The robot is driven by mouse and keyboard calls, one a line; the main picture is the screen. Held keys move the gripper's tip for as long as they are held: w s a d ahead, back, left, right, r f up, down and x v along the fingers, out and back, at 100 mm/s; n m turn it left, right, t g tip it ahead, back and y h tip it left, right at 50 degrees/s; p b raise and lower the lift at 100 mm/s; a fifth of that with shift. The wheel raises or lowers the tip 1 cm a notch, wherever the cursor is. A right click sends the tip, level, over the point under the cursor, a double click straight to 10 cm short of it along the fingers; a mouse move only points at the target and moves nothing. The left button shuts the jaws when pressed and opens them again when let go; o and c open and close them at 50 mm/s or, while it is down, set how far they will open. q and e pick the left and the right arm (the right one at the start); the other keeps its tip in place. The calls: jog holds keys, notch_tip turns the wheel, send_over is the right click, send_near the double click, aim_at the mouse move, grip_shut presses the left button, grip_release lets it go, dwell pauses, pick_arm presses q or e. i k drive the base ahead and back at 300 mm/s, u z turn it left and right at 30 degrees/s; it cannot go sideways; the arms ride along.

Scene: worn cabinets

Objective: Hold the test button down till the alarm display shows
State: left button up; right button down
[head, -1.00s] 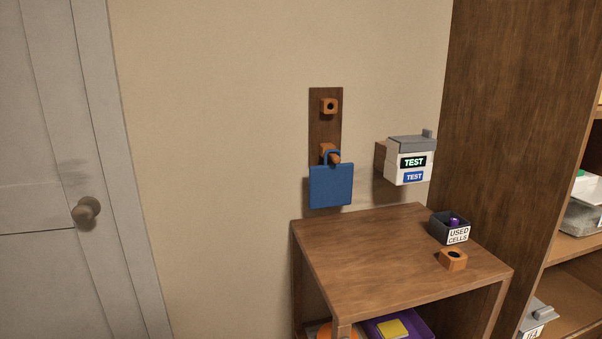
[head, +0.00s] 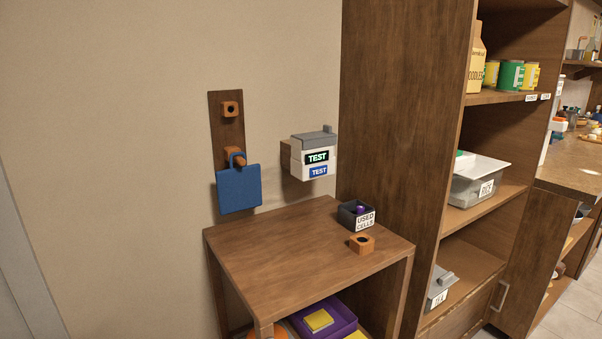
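The alarm (head: 313,155) is a white box with a grey top, mounted on the wall above the back right of a small wooden cabinet. Its dark display (head: 317,157) shows "TEST" in bright green letters. Below the display is a blue patch marked "TEST" (head: 319,171) in white. A small grey block (head: 327,129) stands up at the right of the grey top; I cannot tell whether it is the button. Neither of my grippers is in the head view.
The wooden cabinet (head: 262,247) holds a dark "USED CELLS" box (head: 364,223) with a purple item inside, and an orange block (head: 361,243). A blue square (head: 239,189) hangs on a wall peg left of the alarm. A tall shelf (head: 395,130) stands close on the right.

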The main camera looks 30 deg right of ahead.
aim_at(319, 171)
jog(key=u, duration=0.55)
jog(key=k, duration=0.65)
jog(key=z, duration=0.05)
jog(key=i, duration=0.5)
jog(key=z, duration=0.65)
jog(key=i, duration=0.7)
jog(key=u, duration=0.15)
